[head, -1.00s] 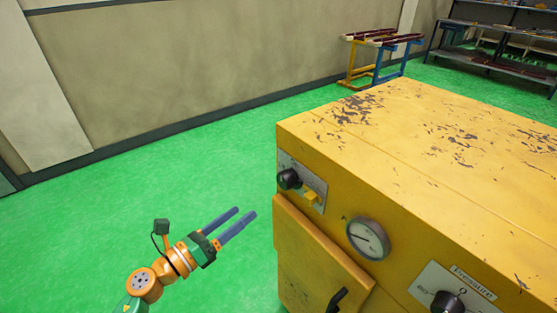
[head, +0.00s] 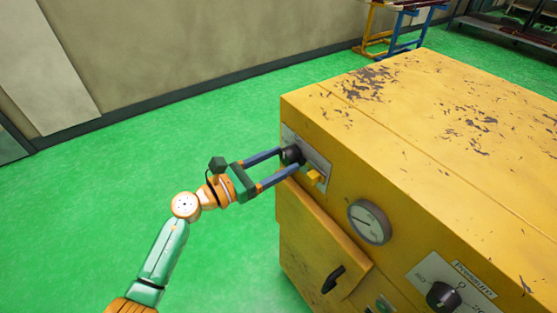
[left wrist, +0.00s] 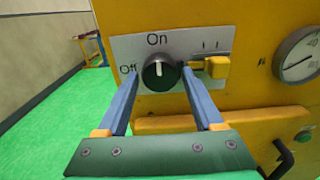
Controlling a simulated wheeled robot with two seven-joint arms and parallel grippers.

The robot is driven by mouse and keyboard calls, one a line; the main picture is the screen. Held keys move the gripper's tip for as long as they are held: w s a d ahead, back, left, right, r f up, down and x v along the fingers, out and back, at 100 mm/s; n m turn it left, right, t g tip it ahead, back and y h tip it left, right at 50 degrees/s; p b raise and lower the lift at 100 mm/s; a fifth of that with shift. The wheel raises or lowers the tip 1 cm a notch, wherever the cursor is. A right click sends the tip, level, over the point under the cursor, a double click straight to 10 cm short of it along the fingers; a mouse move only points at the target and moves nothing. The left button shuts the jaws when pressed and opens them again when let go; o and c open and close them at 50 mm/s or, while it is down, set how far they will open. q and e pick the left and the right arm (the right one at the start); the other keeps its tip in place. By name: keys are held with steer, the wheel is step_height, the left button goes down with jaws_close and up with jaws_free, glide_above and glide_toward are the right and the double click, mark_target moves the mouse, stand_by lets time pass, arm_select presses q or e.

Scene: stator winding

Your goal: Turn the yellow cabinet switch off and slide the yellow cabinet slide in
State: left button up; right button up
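The yellow cabinet (head: 330,200) stands at the right of the head view. Its black round switch (head: 291,155) is on a pale plate at the upper left of the front. In the left wrist view the switch (left wrist: 161,72) has its white mark pointing up to "On", with "Off" at its left. The yellow slide (left wrist: 217,67) sits in a slot right of the switch; it also shows in the head view (head: 314,177). My left gripper (head: 287,160) is open, with one finger on each side of the switch. I cannot tell whether the fingers touch it. My right gripper is out of view.
A round gauge (head: 369,222), a second black knob (head: 443,296) and a door with a black handle (head: 333,279) are on the cabinet front. Green floor (head: 100,210) is clear at the left. A blue and yellow stand (head: 390,30) is far behind.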

arm_select(q)
steer(key=c, duration=0.9)
steer(key=n+p, duration=0.1)
steer(key=n, duration=0.3)
steer(key=shift+r, duration=0.1)
steer(key=n+p, duration=0.2)
steer(key=n, duration=0.3)
steer(key=n+p, duration=0.2)
steer(key=n, duration=0.2)
steer(key=shift+n, duration=0.4)
steer(key=shift+n+p, duration=0.5)
steer(key=shift+n, duration=1.5)
steer(key=o, duration=1.3)
steer(key=shift+d, duration=0.15)
